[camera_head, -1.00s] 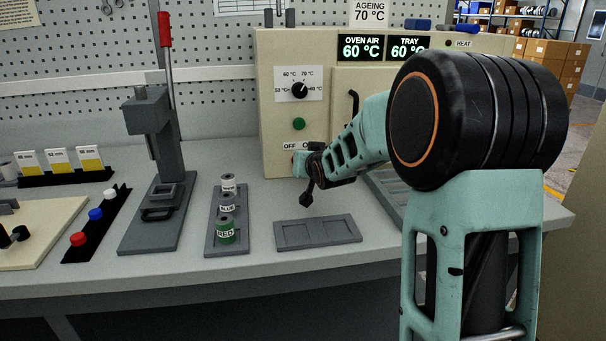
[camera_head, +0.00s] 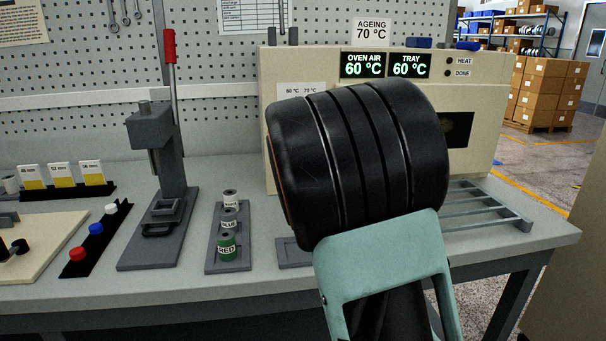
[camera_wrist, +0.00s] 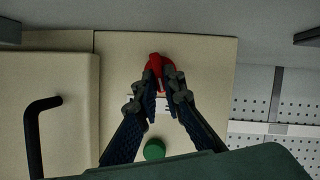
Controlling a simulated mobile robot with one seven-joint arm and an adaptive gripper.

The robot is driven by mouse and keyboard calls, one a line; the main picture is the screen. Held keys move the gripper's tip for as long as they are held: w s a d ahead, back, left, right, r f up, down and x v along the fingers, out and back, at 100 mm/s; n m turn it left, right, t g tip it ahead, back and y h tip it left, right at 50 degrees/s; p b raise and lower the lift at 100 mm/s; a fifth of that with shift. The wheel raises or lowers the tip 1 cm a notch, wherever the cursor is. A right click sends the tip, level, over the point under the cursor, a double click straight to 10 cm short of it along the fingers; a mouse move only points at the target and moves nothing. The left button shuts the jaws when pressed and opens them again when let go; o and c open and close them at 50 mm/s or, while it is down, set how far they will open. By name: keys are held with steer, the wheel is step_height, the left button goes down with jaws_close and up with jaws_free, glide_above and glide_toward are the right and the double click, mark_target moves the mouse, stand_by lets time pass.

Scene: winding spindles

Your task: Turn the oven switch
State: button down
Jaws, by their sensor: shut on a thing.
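The cream oven (camera_head: 480,105) stands at the back of the bench, with displays reading OVEN AIR 60 °C and TRAY 60 °C. In the wrist view, the red oven switch (camera_wrist: 155,64) is on the cream front panel (camera_wrist: 210,75). My gripper (camera_wrist: 161,75) is shut on the red switch, one dark finger on each side. A white label behind the fingers is mostly covered, and I cannot read the switch's position. In the head view, my arm's big black joint hides the switch, the dial and my gripper.
A green round button (camera_wrist: 154,150) is near the fingers. The oven door (camera_wrist: 65,110) has a black handle (camera_wrist: 36,125). A spool holder (camera_head: 228,262) and a press (camera_head: 160,215) stand left of my arm.

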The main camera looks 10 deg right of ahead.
steer(key=shift+a+n+h+p, duration=0.2)
steer(key=shift+n+h+p, duration=0.55)
steer(key=shift+p, duration=1.15)
steer(key=shift+n+p, duration=0.35)
steer(key=shift+p, duration=0.35)
steer(key=shift+f, duration=0.15)
steer(key=c, duration=2)
jaws_free()
steer(key=shift+c, duration=0.2)
steer(key=v, duration=1.2)
steer(key=shift+f, duration=0.25)
